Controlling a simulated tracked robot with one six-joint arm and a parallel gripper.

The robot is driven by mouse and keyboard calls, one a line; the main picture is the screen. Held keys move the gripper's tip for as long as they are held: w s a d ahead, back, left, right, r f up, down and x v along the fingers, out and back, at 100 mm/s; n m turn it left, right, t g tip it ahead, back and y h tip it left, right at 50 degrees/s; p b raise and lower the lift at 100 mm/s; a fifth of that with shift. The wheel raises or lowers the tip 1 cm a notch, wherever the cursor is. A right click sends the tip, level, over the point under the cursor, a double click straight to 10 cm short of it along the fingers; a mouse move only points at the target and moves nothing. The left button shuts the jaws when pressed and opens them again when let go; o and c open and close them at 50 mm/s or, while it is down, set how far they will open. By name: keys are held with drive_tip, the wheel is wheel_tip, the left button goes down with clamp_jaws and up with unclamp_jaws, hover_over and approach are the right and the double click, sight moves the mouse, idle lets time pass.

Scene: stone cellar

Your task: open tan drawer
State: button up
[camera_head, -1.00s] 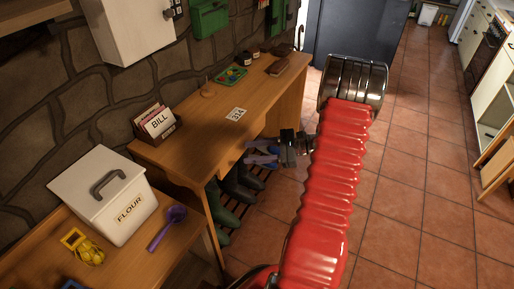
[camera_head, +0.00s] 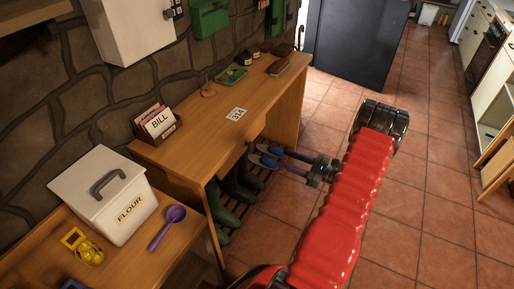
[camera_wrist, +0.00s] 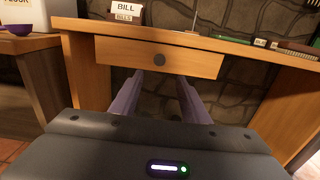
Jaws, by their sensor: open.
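The tan drawer (camera_wrist: 120,51) is under the front of a wooden desk, with a dark round knob (camera_wrist: 160,59) mid-front. Its front looks flush with the desk, so it appears shut. In the head view the desktop mostly hides it. My gripper (camera_head: 258,155) is at the desk's front edge with its blue-tipped fingers apart. In the wrist view my gripper (camera_wrist: 158,84) points at the drawer, one finger either side of the knob's line and tips lower than the knob. Nothing is between the fingers. I cannot tell whether they touch the drawer.
The desk (camera_head: 195,137) bears a bill holder (camera_head: 157,123), a 314 card (camera_head: 236,114) and a green tray (camera_head: 231,76). Dark boots (camera_head: 226,206) stand beneath it. A flour box (camera_head: 103,196) and a purple scoop (camera_head: 166,226) are on the near table. The tiled floor (camera_head: 420,215) at right is clear.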

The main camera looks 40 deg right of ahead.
sight(252, 145)
drive_tip(key=x, duration=1.3)
drive_tip(key=shift+w+a, duration=0.1)
drive_tip(key=shift+w, duration=0.3)
drive_tip(key=shift+c, duration=0.7)
clamp_jaws()
